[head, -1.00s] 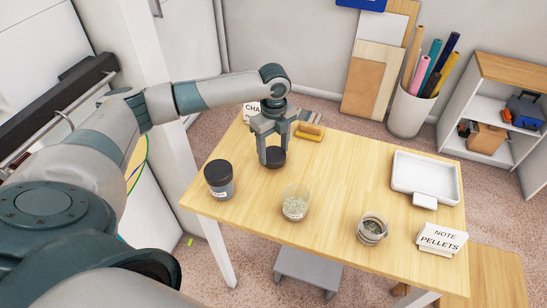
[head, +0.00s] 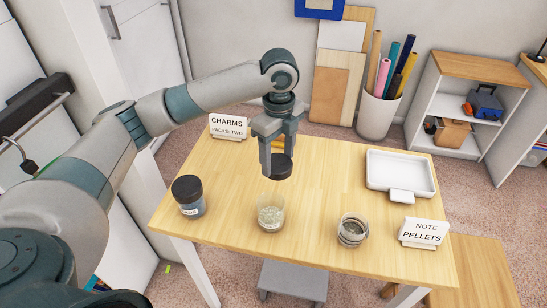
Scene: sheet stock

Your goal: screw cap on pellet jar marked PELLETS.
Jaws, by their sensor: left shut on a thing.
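My left gripper (head: 278,163) is shut on a dark round cap (head: 280,169). It holds the cap behind the middle jar, seemingly a little above the table. The middle jar (head: 270,214) is clear, open and upright, with pale grains inside and a white label too small to read. An open glass jar (head: 352,232) with grey contents stands to its right. A jar with a dark lid (head: 188,196) stands to its left. My right gripper is not in view.
A white tray (head: 430,176) lies at the right of the wooden table (head: 320,190). A yellow item is mostly hidden behind my gripper. The table's middle is clear.

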